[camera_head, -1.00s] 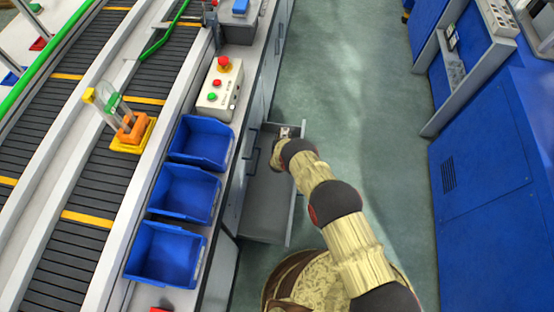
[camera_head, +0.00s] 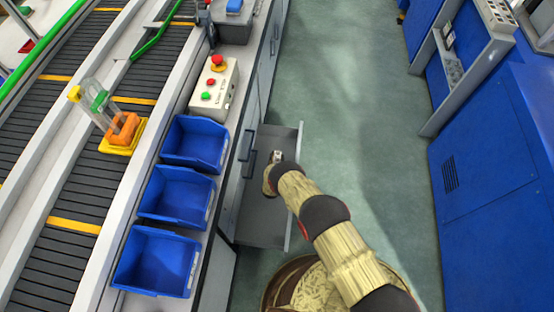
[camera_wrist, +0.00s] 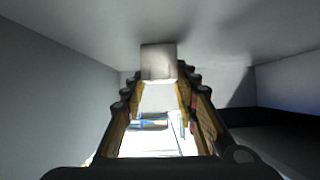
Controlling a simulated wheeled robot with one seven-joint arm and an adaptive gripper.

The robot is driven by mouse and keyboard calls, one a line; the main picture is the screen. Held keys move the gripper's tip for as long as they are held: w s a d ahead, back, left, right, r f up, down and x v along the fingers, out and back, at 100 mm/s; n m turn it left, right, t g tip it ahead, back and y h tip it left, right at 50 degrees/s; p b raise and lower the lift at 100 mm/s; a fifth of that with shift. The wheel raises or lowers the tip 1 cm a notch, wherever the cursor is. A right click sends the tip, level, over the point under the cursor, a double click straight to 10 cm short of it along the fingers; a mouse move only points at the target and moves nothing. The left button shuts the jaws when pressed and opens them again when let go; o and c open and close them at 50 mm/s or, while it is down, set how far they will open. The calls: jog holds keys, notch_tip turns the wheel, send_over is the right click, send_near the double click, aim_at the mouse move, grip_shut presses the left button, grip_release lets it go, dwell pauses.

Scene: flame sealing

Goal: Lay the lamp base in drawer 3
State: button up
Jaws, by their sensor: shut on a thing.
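The lamp base (camera_wrist: 158,62) shows in the wrist view as a small pale block between my fingertips. My gripper (camera_wrist: 158,80) is shut on it. In the head view my gripper (camera_head: 273,165) is within the outline of an open grey drawer (camera_head: 262,222), with a small pale thing at its tip. The drawer's walls surround the gripper in the wrist view. No drawer number is readable. I cannot tell whether the lamp base touches the drawer floor.
Three blue bins (camera_head: 157,260) stand on the counter left of the drawer. A control box (camera_head: 213,88) with a red button is behind them. A conveyor (camera_head: 50,265) carries an orange and yellow fixture (camera_head: 122,138). A blue cabinet (camera_head: 490,190) stands right, across clear floor.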

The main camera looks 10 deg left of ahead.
jog(key=o, duration=1.2)
jog(key=shift+c, duration=0.2)
jog(key=shift+w+r, duration=0.1)
jog(key=shift+r, duration=0.05)
jog(key=a+p+v, duration=0.1)
jog(key=p+v, duration=0.4)
jog(key=v, duration=0.7)
jog(key=shift+d, duration=0.4)
